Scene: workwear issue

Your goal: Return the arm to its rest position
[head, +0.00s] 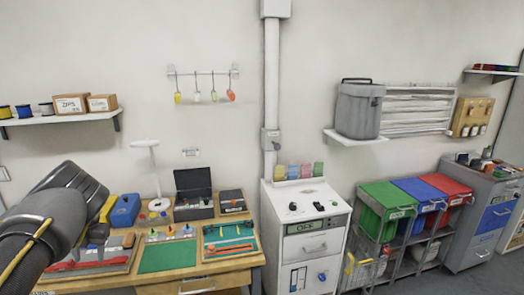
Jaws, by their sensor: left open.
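My left arm (45,225) comes in from the left edge, dark grey with a yellow stripe, over the left end of the wooden workbench (222,269). Its left gripper (101,222) hangs at the end, open, partly hidden behind the arm's own links. I see nothing held in it. My right gripper is not in view.
The bench bears a blue block (125,211), a green mat (167,256), a tool tray (230,240) and an open black case (193,193). A white cabinet (312,245) stands beside it. Green, blue and red bins (388,198) stand right. The floor between is narrow.

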